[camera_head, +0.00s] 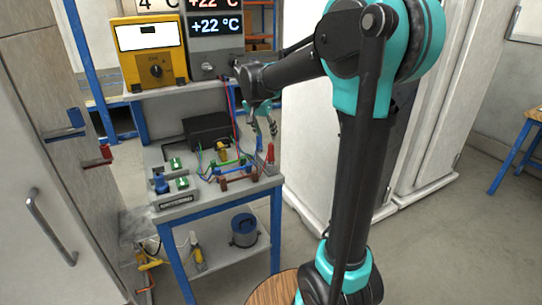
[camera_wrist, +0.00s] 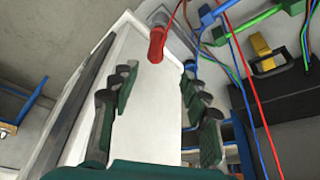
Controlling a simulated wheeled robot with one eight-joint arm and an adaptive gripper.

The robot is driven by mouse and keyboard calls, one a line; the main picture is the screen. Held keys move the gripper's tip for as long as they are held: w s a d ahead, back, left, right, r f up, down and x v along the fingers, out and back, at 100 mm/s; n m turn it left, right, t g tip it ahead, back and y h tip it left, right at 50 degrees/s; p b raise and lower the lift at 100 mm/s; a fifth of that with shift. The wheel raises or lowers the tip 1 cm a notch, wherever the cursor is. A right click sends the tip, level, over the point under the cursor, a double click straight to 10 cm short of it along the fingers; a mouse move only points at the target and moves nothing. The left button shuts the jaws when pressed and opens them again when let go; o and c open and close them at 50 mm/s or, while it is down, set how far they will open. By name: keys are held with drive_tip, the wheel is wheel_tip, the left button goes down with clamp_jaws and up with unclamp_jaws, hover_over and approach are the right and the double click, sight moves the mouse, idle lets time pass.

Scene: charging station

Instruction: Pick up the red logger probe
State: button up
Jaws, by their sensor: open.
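The red logger probe (camera_head: 270,153) stands near the right edge of the grey-topped bench, below my gripper. It looks like a short red cylinder, and in the wrist view it (camera_wrist: 156,45) appears beyond the fingertips, roughly midway between them. My gripper (camera_head: 262,127) is open and empty, its fingers pointing down above the probe. In the wrist view the dark green and black fingers of my gripper (camera_wrist: 157,82) are spread wide, with a clear gap to the probe. The probe's lower end is hard to make out.
A yellow clip (camera_wrist: 263,52) and a black box (camera_head: 207,130) are close by. A yellow instrument (camera_head: 150,50) stands on the shelf behind. White cabinets (camera_head: 325,150) stand to the right.

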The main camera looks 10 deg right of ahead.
sight(270, 146)
drive_tip(key=shift+s+x, duration=0.15)
drive_tip(key=shift+x, duration=1.5)
drive_tip(key=shift+s+x, duration=0.15)
drive_tip(key=shift+x, duration=1.5)
drive_tip(key=shift+s+x, duration=0.2)
drive_tip(key=shift+x, duration=1.4)
drive_tip(key=shift+d+f, duration=0.15)
clamp_jaws()
